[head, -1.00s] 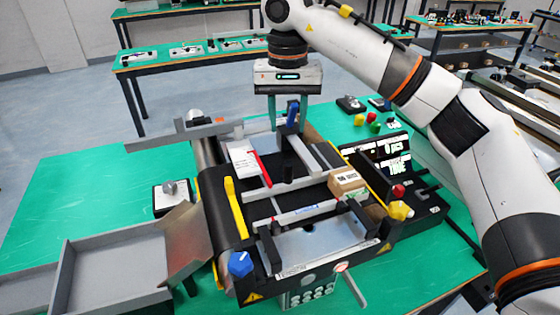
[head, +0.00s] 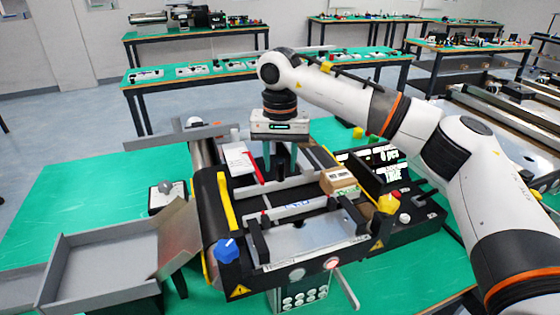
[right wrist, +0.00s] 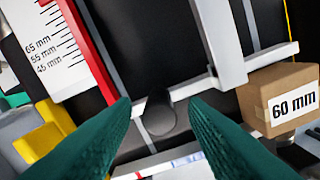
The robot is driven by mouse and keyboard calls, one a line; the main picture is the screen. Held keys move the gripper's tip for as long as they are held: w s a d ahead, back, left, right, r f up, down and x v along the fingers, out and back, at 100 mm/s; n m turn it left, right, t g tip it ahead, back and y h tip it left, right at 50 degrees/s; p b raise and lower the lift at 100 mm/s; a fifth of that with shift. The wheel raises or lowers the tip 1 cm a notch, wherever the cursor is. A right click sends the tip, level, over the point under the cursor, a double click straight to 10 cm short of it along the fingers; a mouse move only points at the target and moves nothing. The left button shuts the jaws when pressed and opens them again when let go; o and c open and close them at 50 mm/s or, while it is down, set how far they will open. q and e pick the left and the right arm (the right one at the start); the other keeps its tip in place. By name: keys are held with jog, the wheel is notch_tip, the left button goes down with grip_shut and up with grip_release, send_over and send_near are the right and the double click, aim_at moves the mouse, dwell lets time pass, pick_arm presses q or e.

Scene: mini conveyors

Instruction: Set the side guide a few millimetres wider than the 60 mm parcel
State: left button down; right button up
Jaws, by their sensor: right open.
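My right gripper (head: 280,163) points down over the black conveyor belt. In the right wrist view its two green fingers (right wrist: 160,103) are apart, with a dark round knob (right wrist: 158,117) showing between their tips; contact cannot be told. A pale grey guide rail (right wrist: 216,45) joins a crossbar beside the knob. A white scale card (right wrist: 52,42) reads 65, 55 and 45 mm, with a red pointer strip (right wrist: 90,50) along it. The card (head: 238,159) and pointer (head: 256,167) also show in the head view. The cardboard parcel (right wrist: 278,97), labelled 60 mm, sits right of the rail; it also shows in the head view (head: 340,182).
A blue knob (head: 227,250) and yellow bar (head: 225,201) flank the belt's left side. A yellow knob (head: 389,203) and lit display (head: 378,160) stand right. A grey tray (head: 66,272) lies left. Green table (head: 70,190) is clear at far left.

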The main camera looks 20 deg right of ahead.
jog(key=shift+f, duration=0.75)
pick_arm(q)
jog(key=shift+s+a+r, duration=0.1)
jog(key=shift+s, duration=0.45)
jog(key=shift+w, duration=0.15)
pick_arm(e)
jog(key=shift+c, duration=0.9)
grip_shut()
pick_arm(q)
jog(key=shift+w, duration=0.3)
